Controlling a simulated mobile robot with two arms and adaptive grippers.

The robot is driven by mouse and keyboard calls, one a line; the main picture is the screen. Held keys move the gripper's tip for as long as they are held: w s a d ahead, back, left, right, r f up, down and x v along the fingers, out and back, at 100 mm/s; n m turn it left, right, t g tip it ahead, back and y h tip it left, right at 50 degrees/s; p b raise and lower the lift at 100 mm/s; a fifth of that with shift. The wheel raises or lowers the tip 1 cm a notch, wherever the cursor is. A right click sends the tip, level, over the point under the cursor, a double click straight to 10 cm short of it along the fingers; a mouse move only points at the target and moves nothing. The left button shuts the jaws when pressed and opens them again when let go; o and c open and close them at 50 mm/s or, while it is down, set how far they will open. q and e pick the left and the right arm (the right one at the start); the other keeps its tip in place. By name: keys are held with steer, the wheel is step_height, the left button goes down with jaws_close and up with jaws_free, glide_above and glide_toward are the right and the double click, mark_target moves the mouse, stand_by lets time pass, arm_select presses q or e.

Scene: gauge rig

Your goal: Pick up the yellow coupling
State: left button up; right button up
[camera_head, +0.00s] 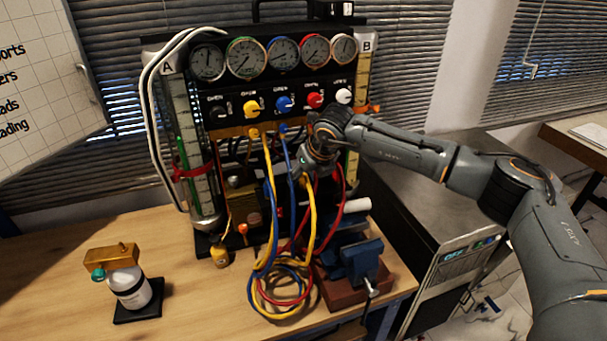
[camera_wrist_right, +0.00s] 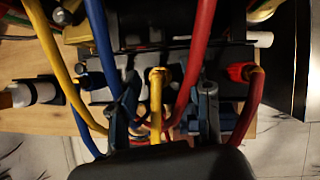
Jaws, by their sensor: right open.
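The yellow coupling (camera_wrist_right: 158,76) shows in the right wrist view as the yellow end of a thin yellow hose, near the middle of the picture. My right gripper (camera_wrist_right: 166,108) is open, with one finger on each side of this hose; I cannot tell whether either finger touches it. In the head view my right gripper (camera_head: 312,165) is in front of the gauge rig, below the knobs. There, the gripper and hoses hide that coupling. My left gripper is not in view.
A blue fitting (camera_wrist_right: 92,80) and a red fitting (camera_wrist_right: 240,72) flank the yellow one. Yellow, blue and red hoses (camera_head: 268,270) hang close around the gripper. A blue vise (camera_head: 352,258) stands below. The wooden table (camera_head: 185,245) has free room at left.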

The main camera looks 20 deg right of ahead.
steer(key=shift+w+f, duration=0.35)
steer(key=shift+f, duration=0.3)
jaws_close()
